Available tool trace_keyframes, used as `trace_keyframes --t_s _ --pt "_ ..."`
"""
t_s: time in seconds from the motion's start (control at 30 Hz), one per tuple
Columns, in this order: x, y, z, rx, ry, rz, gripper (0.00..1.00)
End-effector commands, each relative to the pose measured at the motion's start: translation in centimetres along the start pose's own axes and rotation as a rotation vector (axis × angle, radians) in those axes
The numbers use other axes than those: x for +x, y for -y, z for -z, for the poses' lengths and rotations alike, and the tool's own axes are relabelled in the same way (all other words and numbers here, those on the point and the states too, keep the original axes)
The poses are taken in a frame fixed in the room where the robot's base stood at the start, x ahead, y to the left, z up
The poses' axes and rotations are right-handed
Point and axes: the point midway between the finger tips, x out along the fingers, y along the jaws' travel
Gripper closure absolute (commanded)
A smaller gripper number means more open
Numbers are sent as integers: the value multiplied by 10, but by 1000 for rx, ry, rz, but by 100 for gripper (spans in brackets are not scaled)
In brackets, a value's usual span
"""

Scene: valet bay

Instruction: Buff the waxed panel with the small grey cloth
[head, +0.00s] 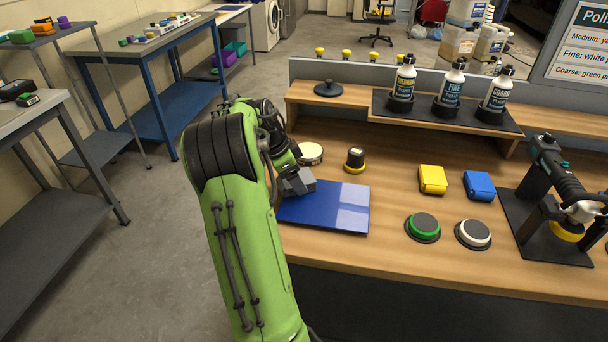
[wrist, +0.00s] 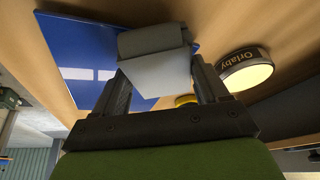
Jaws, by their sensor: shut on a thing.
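The panel (head: 330,216) is a glossy blue rectangle lying flat on the wooden bench, with pale reflections on its right half. It also shows in the wrist view (wrist: 75,50). My gripper (wrist: 160,82) is shut on the small grey cloth (wrist: 158,68), a folded, block-like piece held between the two fingers. In the head view the grey cloth (head: 298,184) is at the panel's upper left corner, partly hidden by my arm. I cannot tell whether the cloth touches the panel.
A round tin (head: 310,154) and a yellow-based applicator (head: 354,160) stand just behind the panel. To the right are a yellow block (head: 432,180), a blue block (head: 479,186), green (head: 422,227) and white (head: 473,234) pads, and a polisher (head: 560,180). Bottles (head: 448,90) stand on the shelf.

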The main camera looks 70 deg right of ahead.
Motion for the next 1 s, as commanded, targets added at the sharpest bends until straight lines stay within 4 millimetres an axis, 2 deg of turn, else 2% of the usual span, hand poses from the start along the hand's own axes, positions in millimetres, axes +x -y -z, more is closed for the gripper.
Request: trace_keyframes --t_s 0.17,0.47,1.0 --pt "-7 8 -14 -4 2 -1 60" --pt "-8 9 -14 0 1 0 60" --pt "-54 11 6 1 0 1 60"
